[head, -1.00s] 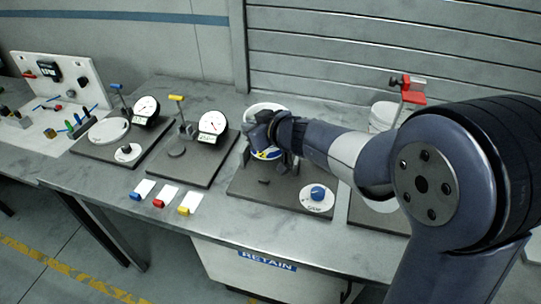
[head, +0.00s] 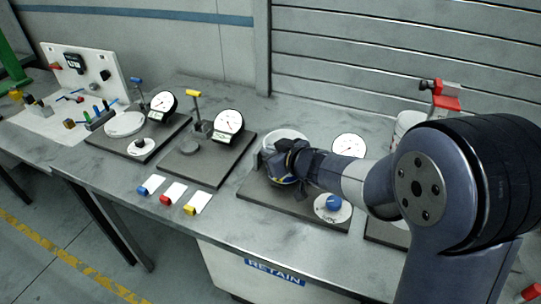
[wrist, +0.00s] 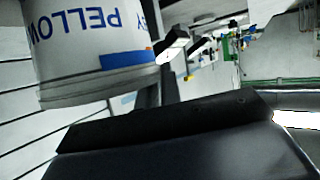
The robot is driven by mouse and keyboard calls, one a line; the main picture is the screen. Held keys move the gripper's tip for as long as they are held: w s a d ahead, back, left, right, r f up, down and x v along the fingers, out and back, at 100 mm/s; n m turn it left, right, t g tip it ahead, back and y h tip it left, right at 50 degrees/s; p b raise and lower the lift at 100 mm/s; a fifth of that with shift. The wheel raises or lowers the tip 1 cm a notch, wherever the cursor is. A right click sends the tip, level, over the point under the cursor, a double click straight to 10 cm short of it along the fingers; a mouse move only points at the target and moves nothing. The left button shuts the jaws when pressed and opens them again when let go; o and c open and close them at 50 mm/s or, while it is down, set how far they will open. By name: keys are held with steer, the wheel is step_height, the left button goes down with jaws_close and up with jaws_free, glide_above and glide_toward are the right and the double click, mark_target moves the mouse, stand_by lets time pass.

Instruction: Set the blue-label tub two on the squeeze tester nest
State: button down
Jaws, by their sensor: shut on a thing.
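A white tub with a blue and yellow label (head: 287,135) stands out behind my gripper (head: 279,163) in the head view. My gripper is shut on it, over the dark base plate (head: 262,196) of a tester. The tub also fills the upper left of the wrist view (wrist: 85,45), with blue lettering and a blue band. Its number cannot be read. My gripper hides most of the tub and whatever lies under it, so I cannot tell whether it touches the plate. No nest is readable there, and I cannot tell which station is the squeeze tester.
That plate carries a dial gauge (head: 348,146) and a blue knob (head: 333,203). Two gauge stations (head: 228,121) (head: 163,102) stand left. Coloured tags (head: 172,191) lie at the bench front. A red clamp (head: 446,97) and a white container (head: 408,122) are at right, partly behind my arm.

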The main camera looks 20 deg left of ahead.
steer(key=c, duration=1.6)
jaws_free()
steer(key=shift+s+d+r, duration=0.1)
steer(key=shift+d+r, duration=0.05)
steer(key=shift+r, duration=0.05)
steer(key=p+v, duration=0.2)
steer(key=v, duration=0.9)
steer(key=shift+s+d, duration=0.2)
steer(key=shift+d, duration=0.1)
